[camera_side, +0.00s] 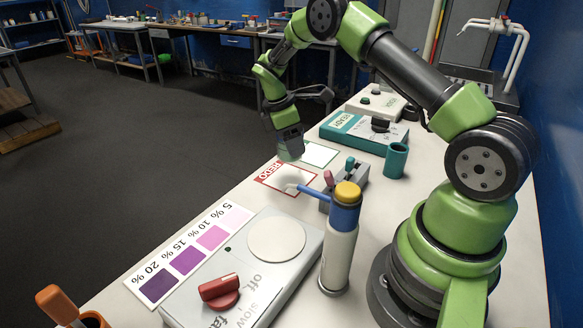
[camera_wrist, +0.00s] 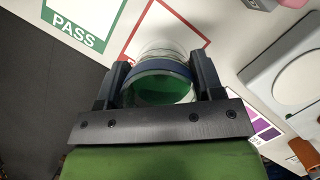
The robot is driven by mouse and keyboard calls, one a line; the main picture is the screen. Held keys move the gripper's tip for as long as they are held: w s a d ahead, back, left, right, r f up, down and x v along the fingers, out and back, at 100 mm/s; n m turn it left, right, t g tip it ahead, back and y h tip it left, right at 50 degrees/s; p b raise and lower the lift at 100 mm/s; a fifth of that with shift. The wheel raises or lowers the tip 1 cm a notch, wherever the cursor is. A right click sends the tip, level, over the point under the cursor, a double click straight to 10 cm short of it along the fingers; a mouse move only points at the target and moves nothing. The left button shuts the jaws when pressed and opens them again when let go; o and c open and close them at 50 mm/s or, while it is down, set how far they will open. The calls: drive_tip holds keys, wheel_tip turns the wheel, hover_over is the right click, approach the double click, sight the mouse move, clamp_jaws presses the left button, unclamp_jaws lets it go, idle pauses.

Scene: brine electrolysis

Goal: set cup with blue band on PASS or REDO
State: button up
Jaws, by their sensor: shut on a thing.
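The cup with the blue band (camera_wrist: 160,68) is between the two fingers of my gripper (camera_wrist: 160,84) in the wrist view. It is clear, with green inside. The red-edged REDO card (camera_side: 272,181) lies just below and in front of the cup; the card (camera_wrist: 131,52) also shows around the cup in the wrist view. I cannot tell whether the cup touches down. The green-edged PASS card (camera_side: 322,154) lies beside REDO; it also shows at upper left (camera_wrist: 88,15).
A bottle with a yellow cap and blue spout (camera_side: 340,240) stands near REDO. A grey stand with levers (camera_side: 349,181), a teal cup (camera_side: 396,161) and a teal READY box (camera_side: 362,133) are to the right. A stirrer plate (camera_side: 247,285) and purple chart (camera_side: 187,261) are in front.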

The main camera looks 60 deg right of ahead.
drive_tip(key=shift+f, duration=3)
drive_tip(key=shift+f, duration=0.15)
drive_tip(key=o, duration=1)
